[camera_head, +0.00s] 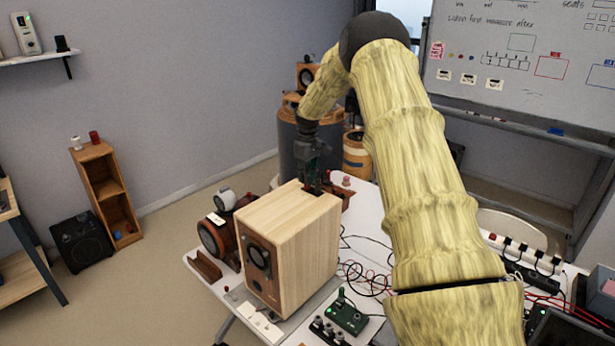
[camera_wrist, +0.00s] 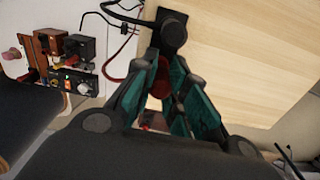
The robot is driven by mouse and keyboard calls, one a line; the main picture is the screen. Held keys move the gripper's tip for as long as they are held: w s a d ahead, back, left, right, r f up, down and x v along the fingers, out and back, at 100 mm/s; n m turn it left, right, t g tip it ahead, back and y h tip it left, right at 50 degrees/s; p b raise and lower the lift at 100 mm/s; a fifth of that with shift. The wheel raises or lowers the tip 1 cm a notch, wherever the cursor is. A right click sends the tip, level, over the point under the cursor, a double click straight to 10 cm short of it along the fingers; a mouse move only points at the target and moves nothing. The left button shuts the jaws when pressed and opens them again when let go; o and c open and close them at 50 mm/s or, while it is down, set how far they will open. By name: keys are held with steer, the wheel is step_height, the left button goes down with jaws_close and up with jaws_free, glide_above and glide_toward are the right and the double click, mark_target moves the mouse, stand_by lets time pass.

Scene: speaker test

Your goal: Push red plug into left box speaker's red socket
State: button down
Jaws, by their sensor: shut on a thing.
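The box speaker (camera_head: 309,235), pale wood with a brown front, stands on the white table in the head view. Its pale wood panel (camera_wrist: 245,60) fills the right of the wrist view. My gripper (camera_head: 311,183) points down at the speaker's far top edge, its tips partly hidden there. In the wrist view my gripper (camera_wrist: 164,66) is shut on a red piece, seemingly the red plug (camera_wrist: 161,80), between its teal fingers. A black round part (camera_wrist: 172,27) lies just past the fingertips, at the panel's edge. I cannot make out the red socket or whether the plug touches it.
Black and red cables (camera_head: 366,278) lie right of the speaker. A green device (camera_head: 346,314) sits in front of it. A reddish-brown round speaker (camera_head: 218,238) stands to its left. Small boxes and a switch unit (camera_wrist: 70,80) show left in the wrist view.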

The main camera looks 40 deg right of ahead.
steer(key=shift+f, duration=0.45)
steer(key=c, duration=1.4)
jaws_free()
steer(key=shift+o, duration=0.2)
steer(key=shift+r, duration=0.2)
steer(key=shift+r+p, duration=0.45)
steer(key=shift+r, duration=3.2)
